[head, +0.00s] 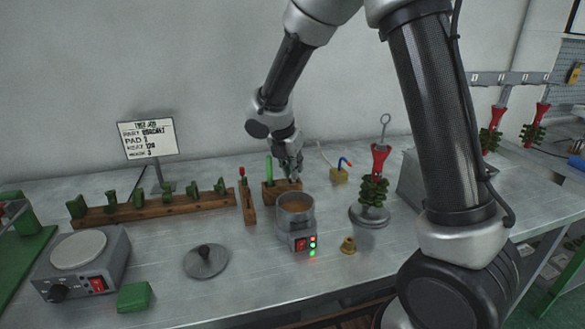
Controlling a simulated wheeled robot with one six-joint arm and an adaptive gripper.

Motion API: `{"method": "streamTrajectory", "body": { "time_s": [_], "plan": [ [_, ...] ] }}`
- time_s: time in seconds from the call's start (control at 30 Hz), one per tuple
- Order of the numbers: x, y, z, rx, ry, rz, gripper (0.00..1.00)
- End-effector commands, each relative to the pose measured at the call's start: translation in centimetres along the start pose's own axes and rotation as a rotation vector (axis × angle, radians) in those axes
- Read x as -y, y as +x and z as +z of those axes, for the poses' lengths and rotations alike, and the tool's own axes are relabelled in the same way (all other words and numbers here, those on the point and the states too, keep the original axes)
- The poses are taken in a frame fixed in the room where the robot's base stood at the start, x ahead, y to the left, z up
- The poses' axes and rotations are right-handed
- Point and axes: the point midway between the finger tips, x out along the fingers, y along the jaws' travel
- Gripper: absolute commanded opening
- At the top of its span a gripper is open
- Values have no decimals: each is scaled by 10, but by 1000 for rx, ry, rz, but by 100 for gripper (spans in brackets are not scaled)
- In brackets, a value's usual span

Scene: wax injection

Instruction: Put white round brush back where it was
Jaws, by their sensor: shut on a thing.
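My gripper (292,174) is shut, right over the right part of a small wooden holder block (283,190) at the back middle of the table. What it grips, taken as the white round brush, is too small and hidden behind the fingers to make out. A tool with a green handle (268,166) stands upright at the left end of the same block. I cannot tell whether the gripped brush touches the block or is in it.
A wax pot (296,222) with lit lamps stands just in front of the holder. A wax tree on a red cone (378,165) stands to the right. A wooden rail (150,207) with green pieces, a lid (205,262) and a hot plate (80,262) are at left.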

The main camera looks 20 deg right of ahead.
Motion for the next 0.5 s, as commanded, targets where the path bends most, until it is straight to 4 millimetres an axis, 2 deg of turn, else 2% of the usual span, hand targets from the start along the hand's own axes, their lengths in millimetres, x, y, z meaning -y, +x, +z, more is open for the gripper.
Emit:
{"method": "streamTrajectory", "body": {
  "time_s": [0.3, 0.33, 0.4, 0.43, 0.5],
  "plan": [
    [0, 2, -1, 0, -1, 1, 0],
    [0, 2, -1, 0, -1, 1, 19],
    [0, 2, -1, 0, -1, 1, 32],
    [0, 2, -1, 0, 0, 1, 35],
    [0, 2, -1, 0, 0, 1, 35]
  ]
}}
